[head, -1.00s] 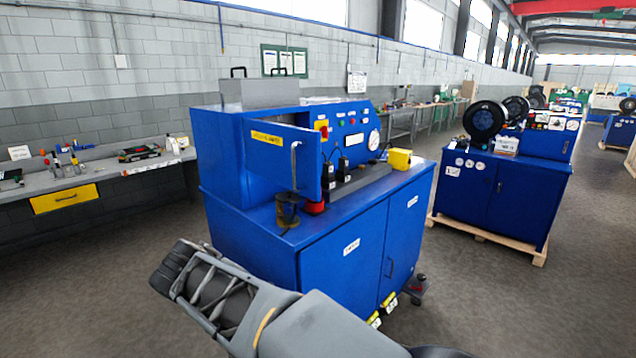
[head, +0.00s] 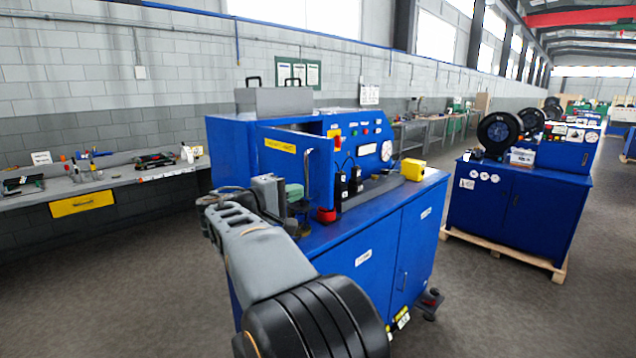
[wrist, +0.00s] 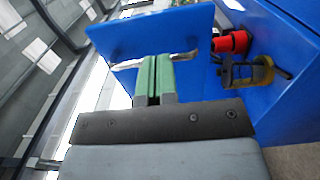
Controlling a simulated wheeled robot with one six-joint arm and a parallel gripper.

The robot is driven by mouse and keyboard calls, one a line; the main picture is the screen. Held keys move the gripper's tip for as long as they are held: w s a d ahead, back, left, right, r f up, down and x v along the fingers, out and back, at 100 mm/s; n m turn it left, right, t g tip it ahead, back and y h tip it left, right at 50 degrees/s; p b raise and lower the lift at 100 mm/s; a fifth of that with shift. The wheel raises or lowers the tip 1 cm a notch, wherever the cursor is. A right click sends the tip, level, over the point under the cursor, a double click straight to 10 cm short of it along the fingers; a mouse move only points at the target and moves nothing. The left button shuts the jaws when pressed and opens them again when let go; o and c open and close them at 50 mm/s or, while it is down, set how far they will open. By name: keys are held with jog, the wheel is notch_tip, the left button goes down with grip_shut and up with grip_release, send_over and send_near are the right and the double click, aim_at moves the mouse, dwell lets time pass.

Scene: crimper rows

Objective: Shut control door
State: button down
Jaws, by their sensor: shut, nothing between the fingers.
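The control door (head: 318,185) is a blue panel with a yellow label, standing open from the blue machine (head: 375,240). In the wrist view the door (wrist: 150,30) fills the top middle. Its pale metal handle (wrist: 185,56) crosses just beyond my fingertips, and also shows in the head view (head: 306,160). My gripper (wrist: 155,57) has green fingers, shut and empty, pointing at the door's face by the handle. Whether they touch it I cannot tell. In the head view my gripper (head: 297,195) is in front of the door's lower left part.
A red knob (wrist: 232,42) and a brass-coloured round part (wrist: 248,72) are right of my fingers in the wrist view. A yellow box (head: 412,169) sits on the machine's top. A workbench (head: 110,183) stands left, another blue machine (head: 515,205) right.

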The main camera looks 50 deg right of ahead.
aim_at(325, 182)
jog(key=d, duration=0.2)
jog(key=d+p, duration=0.1)
jog(key=d, duration=0.3)
jog(key=shift+s+d, duration=0.15)
jog(key=shift+s, duration=0.25)
jog(key=shift+d+p, duration=0.35)
jog(key=shift+d, duration=0.2)
